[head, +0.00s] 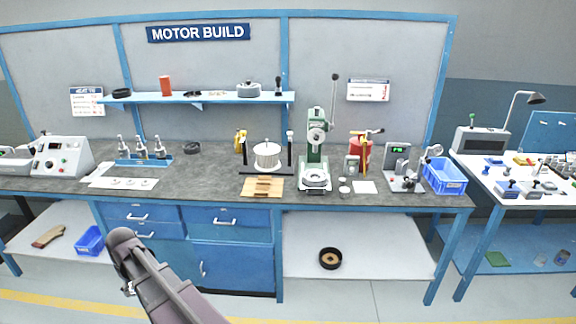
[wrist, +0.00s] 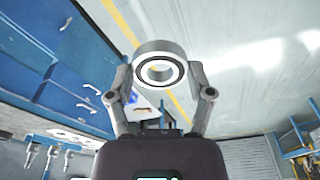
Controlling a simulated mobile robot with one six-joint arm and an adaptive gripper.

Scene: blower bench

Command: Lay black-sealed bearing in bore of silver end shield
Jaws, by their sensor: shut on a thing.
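The bearing (wrist: 160,50), a pale metal ring with a dark seal ring around its open centre, is between the two fingers of my gripper (wrist: 161,74) in the wrist view. The gripper is shut on it, with one finger at each side. The bearing is clear of the bench, with floor behind it. A round silver part (head: 315,183), which looks like the end shield, lies on the base of the green press (head: 315,150) in the head view. Its bore is too small to make out. In the head view my arm hides the lower left, and the bearing does not show.
On the bench (head: 222,160) stand a white cylinder in a black stand (head: 267,155), a wooden block (head: 262,187), a red can (head: 361,152) and a blue bin (head: 444,175). A shelf (head: 215,98) runs above. A dark ring (head: 330,258) lies on the lower shelf.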

